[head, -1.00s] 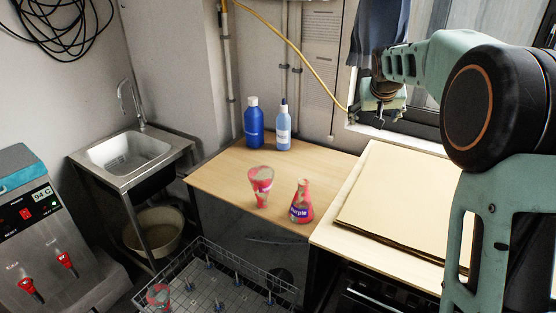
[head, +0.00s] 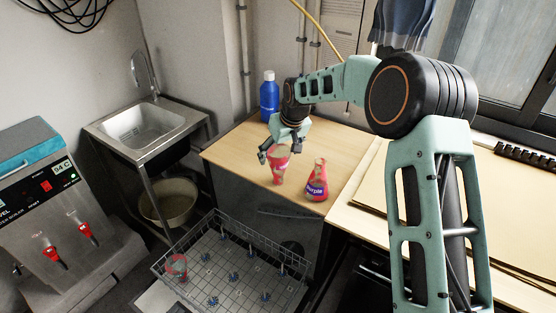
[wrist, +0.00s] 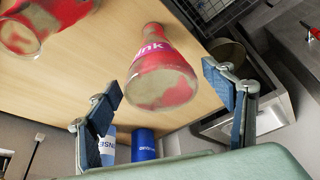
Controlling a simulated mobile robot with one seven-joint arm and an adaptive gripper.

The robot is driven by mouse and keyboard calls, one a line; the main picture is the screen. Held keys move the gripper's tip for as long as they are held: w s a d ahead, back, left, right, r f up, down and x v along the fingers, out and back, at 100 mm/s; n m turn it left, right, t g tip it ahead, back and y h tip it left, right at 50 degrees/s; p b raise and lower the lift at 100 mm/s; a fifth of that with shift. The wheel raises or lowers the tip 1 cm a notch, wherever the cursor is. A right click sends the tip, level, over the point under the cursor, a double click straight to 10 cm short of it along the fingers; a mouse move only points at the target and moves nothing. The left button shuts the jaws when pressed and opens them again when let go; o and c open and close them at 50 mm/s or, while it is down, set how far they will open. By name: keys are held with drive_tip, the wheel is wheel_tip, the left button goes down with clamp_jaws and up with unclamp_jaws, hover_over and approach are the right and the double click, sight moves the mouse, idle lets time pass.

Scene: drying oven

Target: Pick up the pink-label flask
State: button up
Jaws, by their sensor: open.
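The pink-label flask (head: 279,167) stands on the wooden bench, wide end up and narrow end down, with red patches on its glass. In the wrist view the flask (wrist: 160,72) shows part of its pink label, ending in "ink". My gripper (head: 281,153) is open above the bench at the flask's upper, wide end. In the wrist view the flask lies between the two spread fingers of my gripper (wrist: 165,90), with gaps at both sides. The fingers partly hide the flask in the head view.
A purple-label flask (head: 317,181) stands upright, close to the right; it also shows in the wrist view (wrist: 45,22). A blue bottle (head: 269,97) and a light-blue bottle (wrist: 108,146) stand behind. A wire basket (head: 228,262) with a red-stained vessel (head: 176,268) is in front.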

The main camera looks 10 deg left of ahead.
drive_tip(key=shift+p+x, duration=0.6)
drive_tip(key=shift+x, duration=1.9)
drive_tip(key=shift+w+r, duration=0.1)
drive_tip(key=shift+w, duration=0.1)
drive_tip(key=c, duration=1.4)
drive_tip(key=shift+c, duration=0.2)
